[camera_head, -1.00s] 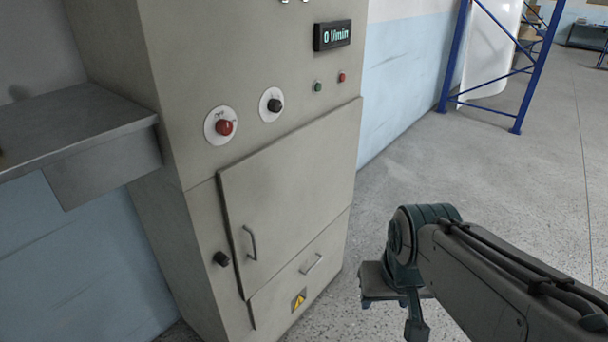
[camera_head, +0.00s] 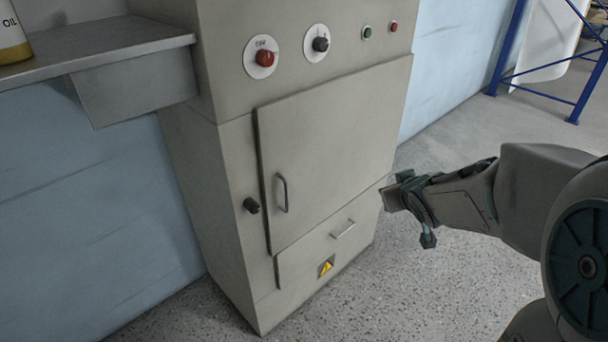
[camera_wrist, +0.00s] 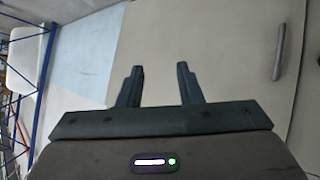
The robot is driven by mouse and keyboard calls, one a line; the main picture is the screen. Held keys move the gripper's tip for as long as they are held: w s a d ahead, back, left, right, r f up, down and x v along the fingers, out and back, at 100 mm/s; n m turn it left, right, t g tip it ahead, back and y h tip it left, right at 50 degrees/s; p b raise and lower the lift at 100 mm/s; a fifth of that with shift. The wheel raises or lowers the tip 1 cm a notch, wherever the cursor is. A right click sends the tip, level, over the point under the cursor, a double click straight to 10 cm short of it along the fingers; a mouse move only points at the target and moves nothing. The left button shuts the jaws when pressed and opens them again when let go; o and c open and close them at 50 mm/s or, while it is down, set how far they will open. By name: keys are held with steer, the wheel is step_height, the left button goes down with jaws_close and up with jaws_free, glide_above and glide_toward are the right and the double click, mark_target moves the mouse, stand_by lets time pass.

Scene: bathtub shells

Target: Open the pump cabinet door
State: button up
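The pump cabinet (camera_head: 235,165) is a beige metal box. Its door (camera_head: 335,150) looks shut, with a dark gap along its left edge. A vertical bar handle (camera_head: 282,193) sits near that edge, and a black knob (camera_head: 251,205) is on the cabinet left of the door. My gripper (camera_head: 388,198) is at the cabinet's right, well right of the door handle. In the wrist view my gripper (camera_wrist: 161,78) is open, with nothing between its fingers.
A lower panel (camera_head: 315,255) has its own handle (camera_head: 343,229) and a warning label. A red knob (camera_head: 265,58) and black selector (camera_head: 320,44) are above the door. A metal shelf (camera_head: 110,45) juts out at left. A blue rack (camera_head: 535,70) stands behind right. Floor in front is clear.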

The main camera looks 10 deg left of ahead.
steer(key=w+a+f+n+g+y+b, duration=0.2)
steer(key=a+f+n+y+b, duration=0.5)
steer(key=a+f+y+b, duration=0.5)
steer(key=w+a+y, duration=0.1)
steer(key=w+a, duration=0.2)
steer(key=a, duration=0.3)
steer(key=w+a+r+y, duration=0.1)
steer(key=w+a+y, duration=0.1)
steer(key=a, duration=0.5)
steer(key=shift+w+p, duration=0.45)
steer(key=shift+w, duration=0.4)
steer(key=shift+n, duration=0.3)
jaws_close()
